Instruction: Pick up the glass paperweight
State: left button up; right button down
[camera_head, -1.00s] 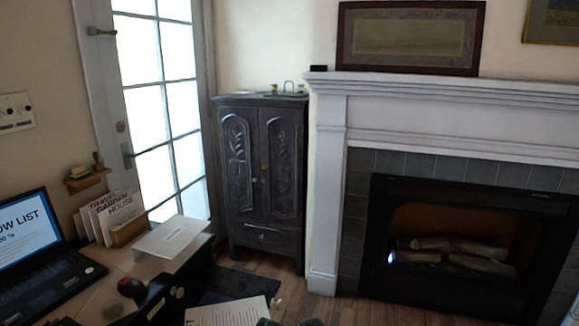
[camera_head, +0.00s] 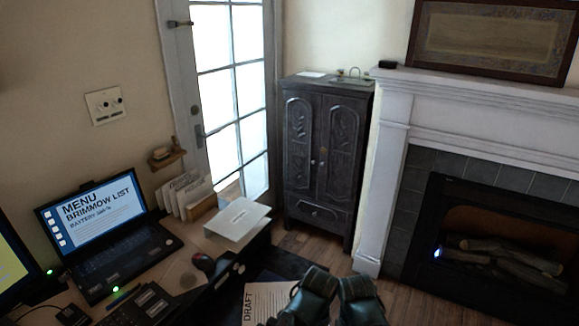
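I cannot make out a glass paperweight anywhere in this view.
A desk on the left holds a laptop (camera_head: 95,215), a red-and-black mouse (camera_head: 203,264), a file holder (camera_head: 186,197) and a white box (camera_head: 237,222). A draft paper (camera_head: 268,302) lies at the bottom. A dark cabinet (camera_head: 325,160) and a fireplace (camera_head: 495,240) stand behind. Wood floor shows between.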

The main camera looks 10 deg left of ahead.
aim_at(187, 280)
jog(key=u, duration=1.3)
jog(key=k, duration=0.1)
jog(key=i, duration=0.1)
